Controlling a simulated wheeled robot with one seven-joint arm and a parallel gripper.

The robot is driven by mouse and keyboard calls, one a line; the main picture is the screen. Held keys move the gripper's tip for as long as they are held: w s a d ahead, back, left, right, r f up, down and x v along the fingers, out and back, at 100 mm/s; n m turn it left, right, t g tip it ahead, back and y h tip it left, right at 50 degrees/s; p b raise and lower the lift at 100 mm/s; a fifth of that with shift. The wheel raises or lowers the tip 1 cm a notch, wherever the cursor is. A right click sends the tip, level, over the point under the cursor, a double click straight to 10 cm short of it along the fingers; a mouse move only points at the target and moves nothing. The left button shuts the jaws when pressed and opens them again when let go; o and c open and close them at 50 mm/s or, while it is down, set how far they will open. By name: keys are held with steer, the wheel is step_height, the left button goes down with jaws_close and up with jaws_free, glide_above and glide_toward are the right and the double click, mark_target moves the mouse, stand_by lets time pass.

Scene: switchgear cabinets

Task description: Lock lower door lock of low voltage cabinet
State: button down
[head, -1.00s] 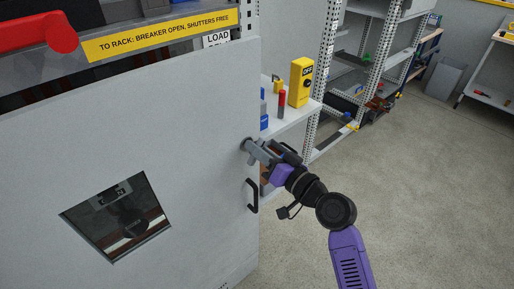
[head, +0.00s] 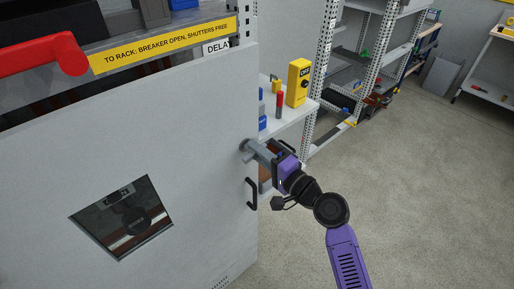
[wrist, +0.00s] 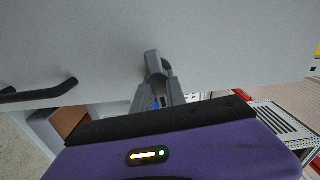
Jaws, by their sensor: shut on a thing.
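The grey cabinet door (head: 190,120) fills the left of the head view and has a small window. The door lock (head: 246,145) is near the door's right edge, above the black door handle (head: 251,195). My gripper (head: 256,148) is at the lock, shut on its grey lever. In the wrist view the lock's lever (wrist: 153,62) stands out from the door between the fingertips of my gripper (wrist: 158,88). The black handle also shows at the left of the wrist view (wrist: 40,92). The fingers partly hide the lever.
A red handle (head: 45,53) and a yellow label strip (head: 165,45) are above the door. A white shelf (head: 290,120) with a yellow box (head: 298,82) and a red cylinder (head: 279,104) stands behind the gripper. The floor (head: 430,190) at right is clear.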

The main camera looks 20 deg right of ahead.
steer(key=shift+m, duration=0.5)
steer(key=shift+f, duration=0.1)
steer(key=c, duration=1.4)
jaws_free()
steer(key=shift+o, duration=0.2)
steer(key=b+v, duration=0.1)
steer(key=v, duration=0.7)
